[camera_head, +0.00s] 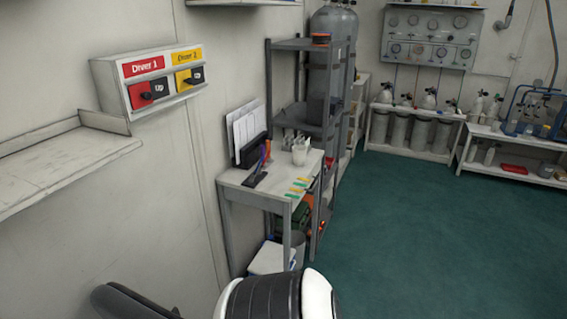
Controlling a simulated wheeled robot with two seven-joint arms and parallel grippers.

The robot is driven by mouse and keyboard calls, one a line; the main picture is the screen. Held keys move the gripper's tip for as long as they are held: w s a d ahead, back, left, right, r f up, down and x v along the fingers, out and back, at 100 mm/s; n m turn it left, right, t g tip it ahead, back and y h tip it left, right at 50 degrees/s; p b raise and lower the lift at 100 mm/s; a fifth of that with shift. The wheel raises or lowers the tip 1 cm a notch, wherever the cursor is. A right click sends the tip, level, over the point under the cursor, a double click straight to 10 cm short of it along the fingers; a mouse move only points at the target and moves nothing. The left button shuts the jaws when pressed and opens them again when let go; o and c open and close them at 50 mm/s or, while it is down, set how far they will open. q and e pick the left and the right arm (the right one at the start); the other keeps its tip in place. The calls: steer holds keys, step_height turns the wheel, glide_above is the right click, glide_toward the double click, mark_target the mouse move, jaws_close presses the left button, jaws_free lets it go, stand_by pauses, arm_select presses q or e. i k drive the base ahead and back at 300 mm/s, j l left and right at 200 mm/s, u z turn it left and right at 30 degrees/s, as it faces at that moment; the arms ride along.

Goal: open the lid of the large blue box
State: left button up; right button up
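A box with a pale top (268,258) stands on the floor under the small grey desk. Some blue shows beside it, behind the desk's front leg. Its lid looks shut. The desk leg and my own black and white arm part hide some of it, so I cannot tell its full size or whether it is the large blue box. Neither of my grippers shows in this view.
The grey desk (243,179) holds papers, a cup and small coloured items. A metal shelf rack (302,45) stands behind it. A wall shelf (62,160) juts out at left, below the diver panel (148,75). The green floor (430,240) at right is clear.

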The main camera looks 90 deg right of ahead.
mark_target(269, 260)
steer(key=z, duration=2.8)
steer(key=i+l+u, duration=0.15)
steer(key=u, duration=0.3)
steer(key=i+l+u, duration=0.1)
steer(key=u, duration=0.35)
steer(key=i+l+u, duration=0.15)
steer(key=l, duration=0.3)
steer(key=i+l+u, duration=0.1)
steer(key=l, duration=0.35)
steer(key=i+l+u, duration=0.15)
steer(key=l, duration=0.35)
steer(key=i+l+u, duration=0.15)
steer(key=l, duration=0.35)
steer(key=l+u, duration=0.15)
steer(key=l, duration=0.35)
steer(key=i, duration=0.05)
